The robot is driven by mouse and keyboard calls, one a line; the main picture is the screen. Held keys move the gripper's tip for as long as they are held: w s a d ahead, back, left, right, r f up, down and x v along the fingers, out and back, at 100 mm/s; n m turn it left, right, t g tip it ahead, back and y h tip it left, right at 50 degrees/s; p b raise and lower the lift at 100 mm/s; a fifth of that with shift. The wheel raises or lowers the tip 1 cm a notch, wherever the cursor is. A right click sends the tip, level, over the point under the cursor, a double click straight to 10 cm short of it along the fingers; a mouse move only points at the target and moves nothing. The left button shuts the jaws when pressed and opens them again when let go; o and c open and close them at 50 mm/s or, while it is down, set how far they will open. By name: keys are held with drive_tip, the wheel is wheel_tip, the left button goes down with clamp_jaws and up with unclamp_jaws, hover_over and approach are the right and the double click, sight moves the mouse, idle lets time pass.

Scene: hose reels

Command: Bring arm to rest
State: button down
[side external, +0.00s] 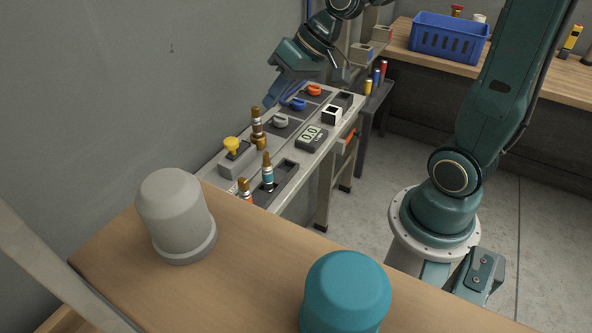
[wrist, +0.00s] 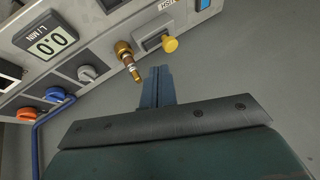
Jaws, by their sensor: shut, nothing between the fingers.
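My gripper (side external: 272,98) is raised over the far left edge of the workbench panel (side external: 215,165), beside the wall. In the wrist view its two blue fingers (wrist: 157,87) are together, with nothing between them. A brass fitting with a light and dark band (side external: 256,127) stands on the panel just below and left of the gripper; it also shows in the wrist view (wrist: 128,61), apart from the fingers. My arm reaches across from the upper right, and part of it is out of the picture.
The panel carries a yellow button (side external: 231,145), grey (side external: 280,121), blue (side external: 299,104) and orange (side external: 314,91) knobs, and a display (side external: 311,137) reading 0.0. Blue-banded (side external: 267,171) and orange-banded (side external: 245,189) fittings stand nearer. Grey (side external: 174,207) and teal (side external: 347,287) domes stand in front.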

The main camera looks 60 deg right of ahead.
drive_tip(key=s+r+h, duration=0.2)
drive_tip(key=s, duration=0.6)
drive_tip(key=s+r+n+h, duration=0.1)
drive_tip(key=s+r, duration=0.2)
drive_tip(key=s, duration=0.5)
drive_tip(key=shift+s+d+r+n+h, duration=0.25)
drive_tip(key=shift+d+r+n+h, duration=0.1)
drive_tip(key=shift+d+h, duration=0.1)
